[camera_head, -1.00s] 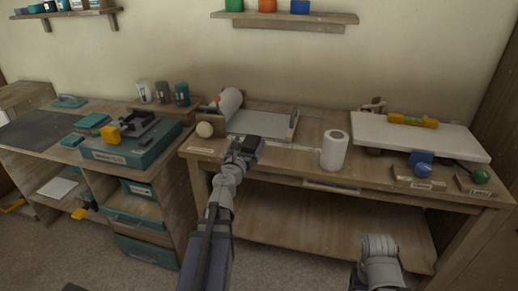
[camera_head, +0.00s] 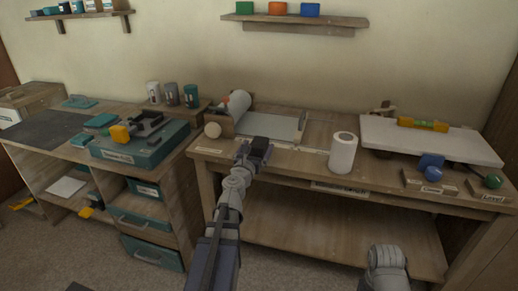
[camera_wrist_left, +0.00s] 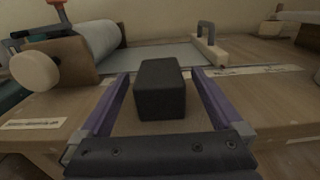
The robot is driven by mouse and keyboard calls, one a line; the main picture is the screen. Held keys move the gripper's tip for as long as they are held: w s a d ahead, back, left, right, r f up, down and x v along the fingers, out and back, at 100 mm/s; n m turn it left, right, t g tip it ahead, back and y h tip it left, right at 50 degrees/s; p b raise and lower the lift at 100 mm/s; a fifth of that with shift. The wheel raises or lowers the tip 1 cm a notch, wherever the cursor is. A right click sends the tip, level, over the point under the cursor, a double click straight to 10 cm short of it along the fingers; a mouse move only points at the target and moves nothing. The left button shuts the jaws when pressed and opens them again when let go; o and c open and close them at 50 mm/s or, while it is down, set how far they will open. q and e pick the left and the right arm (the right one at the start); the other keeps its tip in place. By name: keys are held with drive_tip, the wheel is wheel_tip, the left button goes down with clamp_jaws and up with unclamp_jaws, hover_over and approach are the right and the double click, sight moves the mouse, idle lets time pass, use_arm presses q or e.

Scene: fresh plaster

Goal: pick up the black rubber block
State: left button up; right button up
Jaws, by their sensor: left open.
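The black rubber block (camera_wrist_left: 160,90) is a dark, box-shaped piece in the left wrist view. It sits at the bench's front edge area, between the two purple fingers of my left gripper (camera_wrist_left: 160,77). The fingers are open, with a gap visible on either side of the block. In the head view, my left gripper (camera_head: 258,152) reaches the front edge of the right workbench (camera_head: 300,160), and the block is hard to tell from the dark gripper there. My right arm shows at the lower right, but its gripper is out of view.
A grey plate (camera_head: 270,124) lies behind the gripper. A pale round knob (camera_head: 212,130) and a roller (camera_head: 236,104) stand left of it. A white cylinder (camera_head: 342,153) stands to the right, before a white board (camera_head: 430,140). A teal case (camera_head: 140,147) is on the left bench.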

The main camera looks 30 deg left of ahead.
sight(262, 137)
use_arm(q)
drive_tip(key=shift+x, duration=3.1)
drive_tip(key=shift+s+r, duration=0.1)
clamp_jaws()
